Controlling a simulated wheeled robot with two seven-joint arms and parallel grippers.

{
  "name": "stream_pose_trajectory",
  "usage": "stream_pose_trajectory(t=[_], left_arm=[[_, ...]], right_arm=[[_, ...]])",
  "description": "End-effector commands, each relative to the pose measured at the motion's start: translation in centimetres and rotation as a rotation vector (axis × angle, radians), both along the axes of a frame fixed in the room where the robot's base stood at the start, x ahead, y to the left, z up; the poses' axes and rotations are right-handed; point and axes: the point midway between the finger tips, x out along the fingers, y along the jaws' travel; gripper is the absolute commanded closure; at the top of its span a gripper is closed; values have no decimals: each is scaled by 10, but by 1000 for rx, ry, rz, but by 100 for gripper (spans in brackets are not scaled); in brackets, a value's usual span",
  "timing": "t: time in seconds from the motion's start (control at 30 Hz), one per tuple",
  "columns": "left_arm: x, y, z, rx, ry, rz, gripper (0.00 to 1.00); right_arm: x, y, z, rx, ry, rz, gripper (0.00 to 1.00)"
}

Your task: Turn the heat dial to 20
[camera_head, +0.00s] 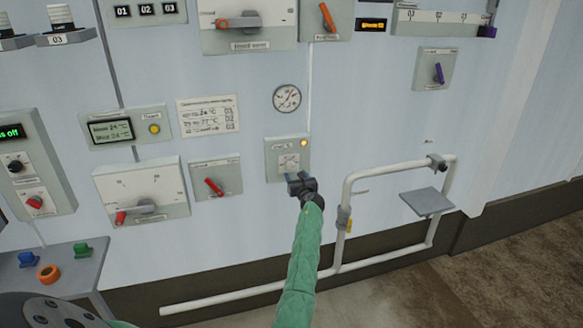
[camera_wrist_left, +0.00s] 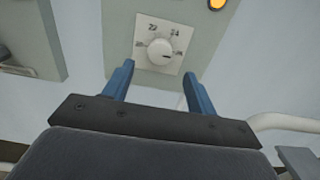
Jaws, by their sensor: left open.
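The heat dial is a small round white knob (camera_wrist_left: 160,51) on a light square plate, seen close up in the left wrist view. Small numbers are printed above it, only partly legible; a short dark mark on the knob points right. In the head view its grey panel (camera_head: 274,162) is on the wall, the dial itself small and partly unclear. My left gripper (camera_head: 301,182) is at the panel's lower edge. In the left wrist view its blue fingers (camera_wrist_left: 158,74) are apart, one each side of the dial's lower part, with nothing between them. My right gripper is not in view.
A lit amber lamp (camera_head: 304,143) is on the dial's panel. A red-handled switch panel (camera_head: 230,170) is just left. A white pipe (camera_head: 346,195) with a grey plate (camera_head: 427,202) stands to the right. A round gauge (camera_head: 286,97) is above.

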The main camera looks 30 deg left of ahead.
Motion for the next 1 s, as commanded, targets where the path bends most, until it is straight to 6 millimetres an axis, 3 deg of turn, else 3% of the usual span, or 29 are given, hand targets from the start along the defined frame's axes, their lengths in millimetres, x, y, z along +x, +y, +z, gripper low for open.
stream_pose_trajectory(t=[0.4, 0.87, 1.0], left_arm=[[36, 43, 2, -1, -1, 1, 43], [43, 51, 0, -3, -3, 1, 43], [43, 51, 0, -3, -3, 1, 66]], right_arm=[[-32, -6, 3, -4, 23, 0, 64], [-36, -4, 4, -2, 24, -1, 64], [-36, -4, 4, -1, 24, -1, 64]])
